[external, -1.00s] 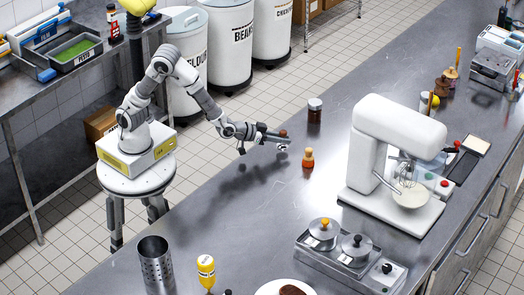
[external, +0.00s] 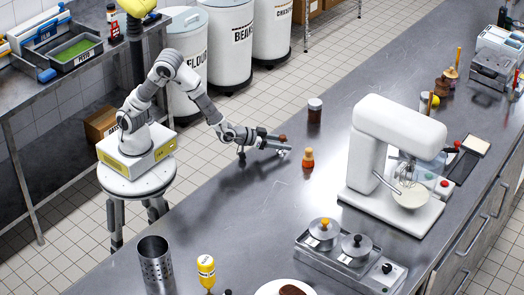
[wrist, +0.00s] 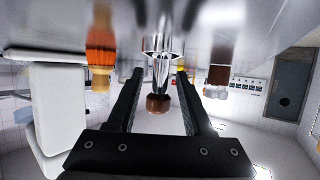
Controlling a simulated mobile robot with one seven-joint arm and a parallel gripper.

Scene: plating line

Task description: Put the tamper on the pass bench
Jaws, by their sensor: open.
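The tamper has a shiny metal base and a brown knob. In the wrist view the tamper (wrist: 161,70) stands on the steel bench, inverted in the picture, with its knob between my two fingers. In the external view the tamper's brown knob (external: 283,137) shows at the tip of my gripper (external: 280,146), which hides part of it. My gripper (wrist: 159,85) is open, one finger on each side of the tamper, with visible gaps. The steel bench (external: 260,215) runs under it. I cannot tell which surface is the pass bench.
A white stand mixer (external: 362,160) is further right. Pots (external: 323,231), a yellow bottle (external: 206,271) and a perforated cylinder (external: 156,264) stand nearer the front. The bench between is clear.

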